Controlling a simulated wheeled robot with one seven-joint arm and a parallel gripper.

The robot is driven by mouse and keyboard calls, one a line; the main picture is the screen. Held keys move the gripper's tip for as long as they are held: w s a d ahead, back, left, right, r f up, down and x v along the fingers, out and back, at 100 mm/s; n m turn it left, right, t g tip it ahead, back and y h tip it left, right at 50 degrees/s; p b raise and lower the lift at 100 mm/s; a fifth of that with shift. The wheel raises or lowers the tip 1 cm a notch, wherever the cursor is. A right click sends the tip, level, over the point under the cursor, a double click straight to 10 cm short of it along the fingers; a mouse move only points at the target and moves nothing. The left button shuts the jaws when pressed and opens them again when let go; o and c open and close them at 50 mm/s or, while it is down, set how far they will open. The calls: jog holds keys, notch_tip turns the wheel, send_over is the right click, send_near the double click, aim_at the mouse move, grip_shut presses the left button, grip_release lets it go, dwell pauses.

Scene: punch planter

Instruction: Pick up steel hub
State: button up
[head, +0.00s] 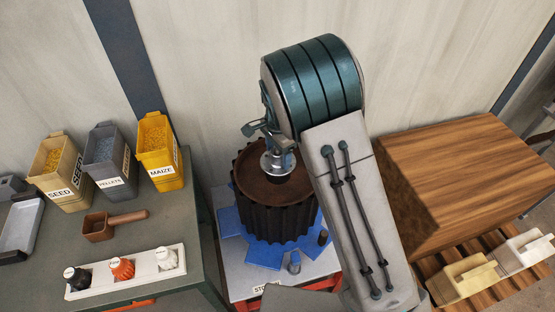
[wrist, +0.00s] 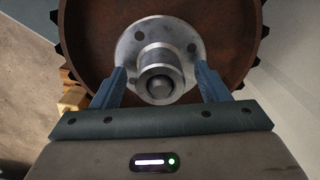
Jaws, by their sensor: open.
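The steel hub (wrist: 158,55) is a round grey flange with bolt holes and a raised centre boss, seen in the wrist view. It sits in the middle of a brown, toothed wheel (wrist: 88,50). In the head view the hub (head: 278,163) shows on top of the dark ribbed stack of wheels (head: 275,210), partly hidden by my arm. My gripper (wrist: 161,80) is open, with one blue finger on each side of the hub's boss. The fingertips overlap the flange's lower edge in the picture; I cannot tell whether they touch it.
The stack stands on blue pieces (head: 230,222) on a small stand. At left, a grey table (head: 185,265) holds seed, pellets and maize bins (head: 160,155), a brown scoop (head: 98,227) and a white tray of bottles (head: 130,272). A large wooden block (head: 450,180) stands at right.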

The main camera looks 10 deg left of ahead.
grip_shut()
jog(key=shift+w+r, duration=0.1)
